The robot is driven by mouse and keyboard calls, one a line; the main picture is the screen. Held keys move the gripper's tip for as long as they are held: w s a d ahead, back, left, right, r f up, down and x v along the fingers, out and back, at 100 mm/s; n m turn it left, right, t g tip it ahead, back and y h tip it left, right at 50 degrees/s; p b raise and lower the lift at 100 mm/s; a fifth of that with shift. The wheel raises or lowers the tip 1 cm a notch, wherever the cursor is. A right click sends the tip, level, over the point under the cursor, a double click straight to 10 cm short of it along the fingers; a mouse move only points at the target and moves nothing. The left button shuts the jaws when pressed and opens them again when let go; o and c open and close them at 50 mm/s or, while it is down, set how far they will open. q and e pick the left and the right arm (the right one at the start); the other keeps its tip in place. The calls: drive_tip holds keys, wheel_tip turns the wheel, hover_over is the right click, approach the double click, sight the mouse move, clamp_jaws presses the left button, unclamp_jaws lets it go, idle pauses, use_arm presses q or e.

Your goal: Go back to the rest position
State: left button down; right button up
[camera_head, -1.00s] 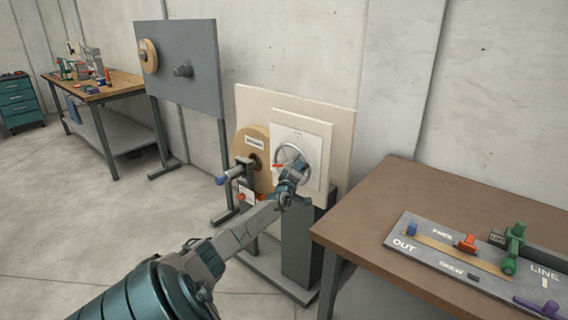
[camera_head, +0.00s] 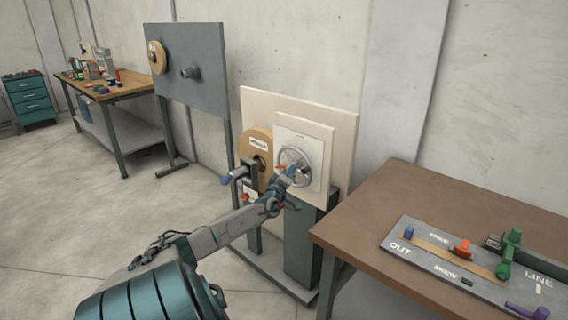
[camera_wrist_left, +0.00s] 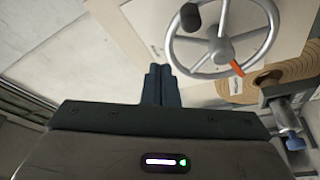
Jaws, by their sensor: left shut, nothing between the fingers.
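My left gripper (camera_head: 296,170) reaches in from the left in the head view, in front of the silver handwheel (camera_head: 293,152) on the pale panel. In the wrist view the blue fingers (camera_wrist_left: 160,84) are together with nothing between them. Their tips lie just below the left rim of the handwheel (camera_wrist_left: 222,48); I cannot tell whether they touch it. The wheel has a black knob (camera_wrist_left: 187,16) and an orange pointer (camera_wrist_left: 237,69) near its lower right. My right gripper is not in view.
A wooden disc (camera_head: 249,148) and a blue-handled crank (camera_head: 227,180) stand left of the wheel. A brown table (camera_head: 400,190) with a grey lever board (camera_head: 410,257) is at right. A workbench (camera_head: 128,90) stands at the far left. Open floor lies at left.

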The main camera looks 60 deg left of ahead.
use_arm(q)
drive_tip(key=s, duration=0.2)
drive_tip(key=s+d+f, duration=0.1)
drive_tip(key=shift+s+f, duration=0.1)
drive_tip(key=shift+s, duration=0.1)
drive_tip(key=shift+d, duration=0.1)
